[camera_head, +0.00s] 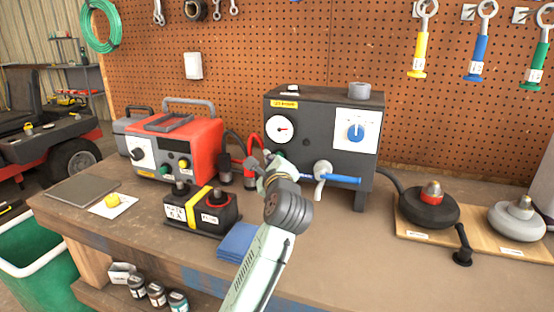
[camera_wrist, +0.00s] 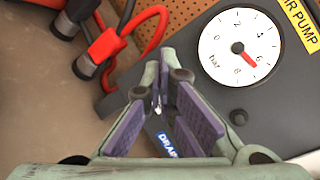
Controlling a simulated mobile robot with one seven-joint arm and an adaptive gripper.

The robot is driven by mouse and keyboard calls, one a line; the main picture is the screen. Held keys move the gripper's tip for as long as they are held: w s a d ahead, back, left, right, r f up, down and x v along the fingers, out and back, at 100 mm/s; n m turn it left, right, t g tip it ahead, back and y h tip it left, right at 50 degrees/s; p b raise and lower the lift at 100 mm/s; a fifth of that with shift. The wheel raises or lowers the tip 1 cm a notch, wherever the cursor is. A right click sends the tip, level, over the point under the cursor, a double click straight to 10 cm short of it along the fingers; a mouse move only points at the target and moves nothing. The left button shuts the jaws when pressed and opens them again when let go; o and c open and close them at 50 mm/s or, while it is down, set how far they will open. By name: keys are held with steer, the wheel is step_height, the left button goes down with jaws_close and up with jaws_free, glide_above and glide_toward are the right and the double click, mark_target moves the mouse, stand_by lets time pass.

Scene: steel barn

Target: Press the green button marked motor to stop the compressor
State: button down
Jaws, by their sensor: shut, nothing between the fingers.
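The compressor is a dark box (camera_head: 325,110) with a yellow label, a round white gauge (camera_head: 281,129) and a blue knob on a white plate (camera_head: 356,132). In the wrist view the label reads "PUMP" in part, and the gauge (camera_wrist: 240,47) has its red needle pointing down right. My gripper (camera_head: 262,165) is shut and empty in front of the box's lower left. In the wrist view my gripper (camera_wrist: 163,75) covers part of the front panel. A blue "DRAIN" label (camera_wrist: 167,144) shows below the fingers.
A red charger (camera_head: 195,145) with green and yellow knobs stands left, and a black battery (camera_head: 200,212) in front. Red cable clamps (camera_wrist: 107,45) are close to my fingers. A blue-handled valve (camera_head: 335,179) juts from the compressor. A blue cloth (camera_head: 238,241) lies near my arm.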

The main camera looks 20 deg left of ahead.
steer(key=shift+w, duration=0.35)
steer(key=shift+s, duration=0.1)
stand_by(0.3)
steer(key=shift+s, duration=1.1)
steer(key=s+b, duration=0.1)
steer(key=s, duration=0.5)
steer(key=shift+a, duration=0.15)
